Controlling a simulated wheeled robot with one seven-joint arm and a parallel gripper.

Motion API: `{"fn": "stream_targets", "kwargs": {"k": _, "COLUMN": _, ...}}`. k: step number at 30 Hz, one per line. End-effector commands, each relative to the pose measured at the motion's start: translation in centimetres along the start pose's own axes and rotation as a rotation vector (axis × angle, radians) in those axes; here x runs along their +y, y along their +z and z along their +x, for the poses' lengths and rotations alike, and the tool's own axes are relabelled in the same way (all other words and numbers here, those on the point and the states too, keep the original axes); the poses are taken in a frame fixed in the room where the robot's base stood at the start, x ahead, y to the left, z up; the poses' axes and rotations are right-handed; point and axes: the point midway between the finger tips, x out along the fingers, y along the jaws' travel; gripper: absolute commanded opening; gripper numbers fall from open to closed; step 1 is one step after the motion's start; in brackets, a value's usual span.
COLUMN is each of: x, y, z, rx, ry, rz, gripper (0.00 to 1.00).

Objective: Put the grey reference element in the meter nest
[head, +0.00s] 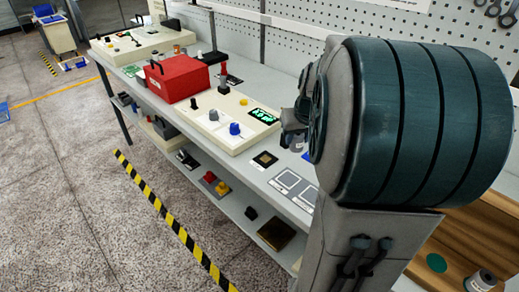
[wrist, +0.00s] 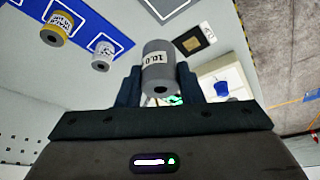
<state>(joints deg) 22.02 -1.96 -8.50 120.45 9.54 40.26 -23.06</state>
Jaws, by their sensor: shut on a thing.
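The grey reference element (wrist: 160,68) is a grey cylinder with a white label that reads like 10.0. My gripper (wrist: 159,84) is shut on it, with one dark finger on each side, in the wrist view. In the head view my own arm hides most of the gripper. A black square with a gold centre (head: 264,159) lies on the bench in front of the cream meter panel; it also shows in the wrist view (wrist: 193,40), apart from the held element. I cannot tell for certain whether this square is the meter nest. The panel has a lit green display (head: 262,115).
A blue knob (head: 235,129) and a grey knob (head: 213,115) stand up from the panel. A red box (head: 180,78) stands further left. In the wrist view a yellow spool (wrist: 56,28) and a pale grey one (wrist: 103,54) are on or by blue-marked areas.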

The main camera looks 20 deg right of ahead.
Motion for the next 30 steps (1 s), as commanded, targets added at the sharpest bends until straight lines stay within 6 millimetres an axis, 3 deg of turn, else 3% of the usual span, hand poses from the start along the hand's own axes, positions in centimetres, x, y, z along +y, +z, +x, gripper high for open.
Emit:
{"fn": "stream_targets", "kwargs": {"k": 18, "x": -5.7, "y": -5.7, "z": 9.1, "rx": -0.001, "ry": 0.001, "rz": 0.001, "gripper": 0.1}}
{"fn": "stream_targets", "kwargs": {"k": 23, "x": -6.3, "y": -6.1, "z": 10.0, "rx": -0.001, "ry": 0.001, "rz": 0.001, "gripper": 0.1}}
{"fn": "stream_targets", "kwargs": {"k": 30, "x": -6.5, "y": -5.0, "z": 12.9, "rx": -0.003, "ry": 0.0, "rz": 0.002, "gripper": 0.1}}
